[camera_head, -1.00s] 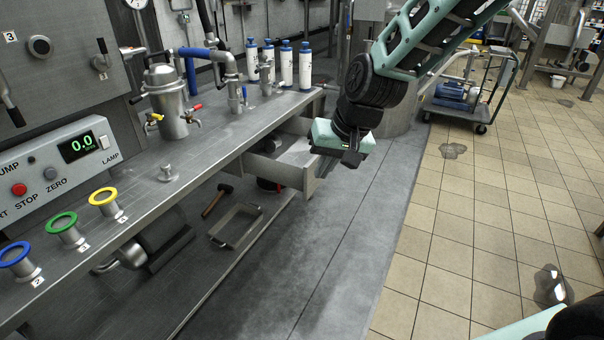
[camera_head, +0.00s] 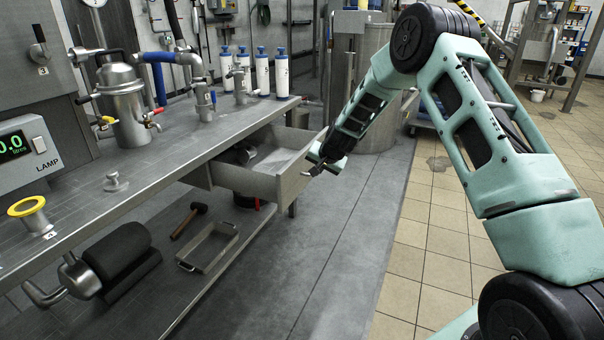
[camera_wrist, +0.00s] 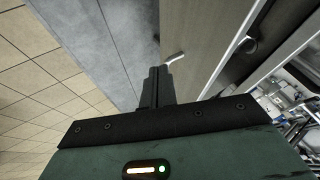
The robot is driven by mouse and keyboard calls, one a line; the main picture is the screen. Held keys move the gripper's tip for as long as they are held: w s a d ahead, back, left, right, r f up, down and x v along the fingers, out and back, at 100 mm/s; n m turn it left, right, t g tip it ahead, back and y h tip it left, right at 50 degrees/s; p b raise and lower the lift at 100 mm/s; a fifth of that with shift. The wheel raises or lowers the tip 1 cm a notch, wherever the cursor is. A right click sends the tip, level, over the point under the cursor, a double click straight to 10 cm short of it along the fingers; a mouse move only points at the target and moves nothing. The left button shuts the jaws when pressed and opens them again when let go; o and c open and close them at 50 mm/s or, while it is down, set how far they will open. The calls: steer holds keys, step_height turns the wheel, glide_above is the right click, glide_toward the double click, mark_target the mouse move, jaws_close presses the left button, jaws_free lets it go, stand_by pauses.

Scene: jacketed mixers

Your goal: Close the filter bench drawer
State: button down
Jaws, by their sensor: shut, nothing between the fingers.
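The filter bench drawer (camera_head: 270,186) is pulled out from under the steel bench top, with a round metal part and a pale sheet inside. Its front panel faces right, toward my gripper (camera_head: 316,172). In the wrist view, my gripper (camera_wrist: 156,72) has its fingers together and empty. The drawer front (camera_wrist: 195,55) fills the upper middle there, with a small pale handle (camera_wrist: 174,58) close to the fingertips. The fingertips are at or very near the front panel; I cannot tell whether they touch it.
The bench top (camera_head: 150,165) carries a steel filter vessel (camera_head: 122,105) and several white cartridges (camera_head: 262,75). A hammer (camera_head: 189,220) and an open metal tray (camera_head: 210,247) lie on the lower shelf. A large steel drum (camera_head: 362,85) stands behind the drawer. The floor in front is clear.

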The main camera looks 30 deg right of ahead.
mark_target(299, 177)
steer(key=shift+w+a+f, duration=0.4)
steer(key=shift+w+f, duration=0.1)
steer(key=shift+w, duration=0.4)
steer(key=shift+w+a+f, duration=0.45)
steer(key=shift+w, duration=0.4)
steer(key=shift+w+a+f, duration=0.4)
steer(key=shift+w+f, duration=0.1)
steer(key=shift+w, duration=0.4)
steer(key=shift+a+p, duration=0.1)
steer(key=shift+p, duration=0.2)
